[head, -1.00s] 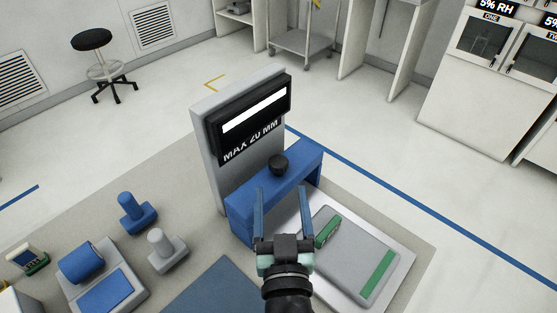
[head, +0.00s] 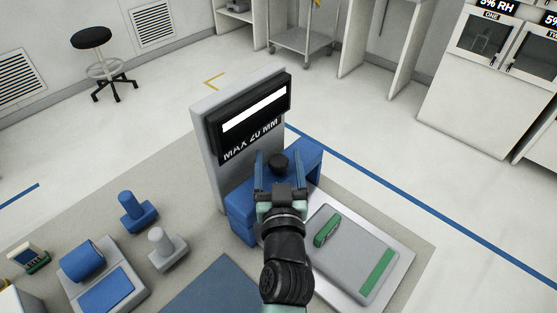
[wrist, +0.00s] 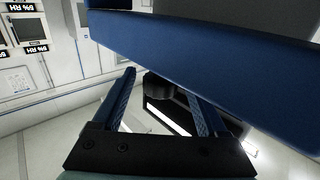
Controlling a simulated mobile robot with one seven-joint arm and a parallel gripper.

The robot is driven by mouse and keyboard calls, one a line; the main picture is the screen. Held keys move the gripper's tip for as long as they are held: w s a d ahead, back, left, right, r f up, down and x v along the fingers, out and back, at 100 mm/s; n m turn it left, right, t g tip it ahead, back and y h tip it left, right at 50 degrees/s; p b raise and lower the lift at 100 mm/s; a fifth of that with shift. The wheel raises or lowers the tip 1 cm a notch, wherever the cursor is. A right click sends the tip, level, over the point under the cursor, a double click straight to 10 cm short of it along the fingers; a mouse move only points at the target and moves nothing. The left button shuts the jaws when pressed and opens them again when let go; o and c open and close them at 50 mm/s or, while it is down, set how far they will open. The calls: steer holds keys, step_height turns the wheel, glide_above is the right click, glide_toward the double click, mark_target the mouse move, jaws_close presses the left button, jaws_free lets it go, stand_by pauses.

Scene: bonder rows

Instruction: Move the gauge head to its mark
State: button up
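The gauge head appears to be the blue bridge-shaped block (head: 309,160) with a round black knob (head: 278,162), in front of the display post marked MAX 20 MM. My gripper (head: 280,156) is open, its two blue fingers reaching to either side of the knob in the head view. In the wrist view the knob (wrist: 158,88) shows beyond and between the fingers, and the blue block (wrist: 215,65) crosses the top. I cannot tell whether the fingers touch the knob. My gripper hides part of the block. I cannot tell which marking is its mark.
A grey plate (head: 345,262) with a green block (head: 326,230) and a green strip (head: 377,275) lies at right. A blue peg (head: 133,207), a grey peg (head: 163,244) and a blue-padded stand (head: 122,302) are at left. The display post (head: 208,150) rises behind the gauge head.

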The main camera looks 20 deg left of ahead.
jaws_close()
stand_by(1.3)
